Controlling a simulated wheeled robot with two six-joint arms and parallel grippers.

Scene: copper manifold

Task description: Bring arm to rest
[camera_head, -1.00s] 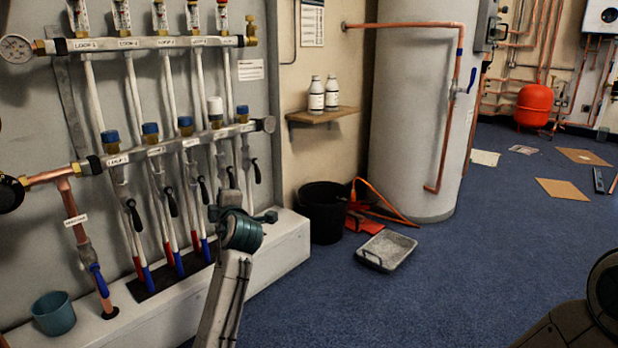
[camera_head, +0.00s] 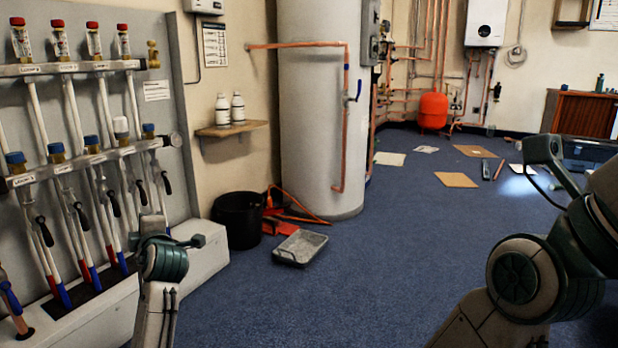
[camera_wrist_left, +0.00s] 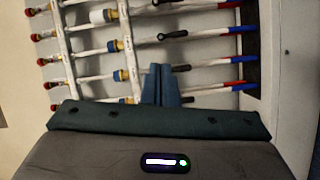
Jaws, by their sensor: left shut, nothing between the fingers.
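The copper manifold (camera_head: 85,165) stands at the left on a grey wall panel, with blue-capped valves and white pipes in several loops. My left arm (camera_head: 163,262) rises from the bottom left in the head view, in front of the manifold's white plinth; its fingers are not clear there. In the left wrist view, my left gripper (camera_wrist_left: 161,84) is shut and empty, with the manifold bars (camera_wrist_left: 128,50) beyond it, appearing turned sideways. My right arm (camera_head: 530,285) shows at the lower right as bent links; its gripper does not show.
A white cylinder (camera_head: 312,120) stands behind a black bucket (camera_head: 238,222) and a grey tray (camera_head: 300,247) on the blue floor (camera_head: 380,255). A shelf (camera_head: 231,129) holds two bottles. Flat sheets lie farther back. The middle floor is open.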

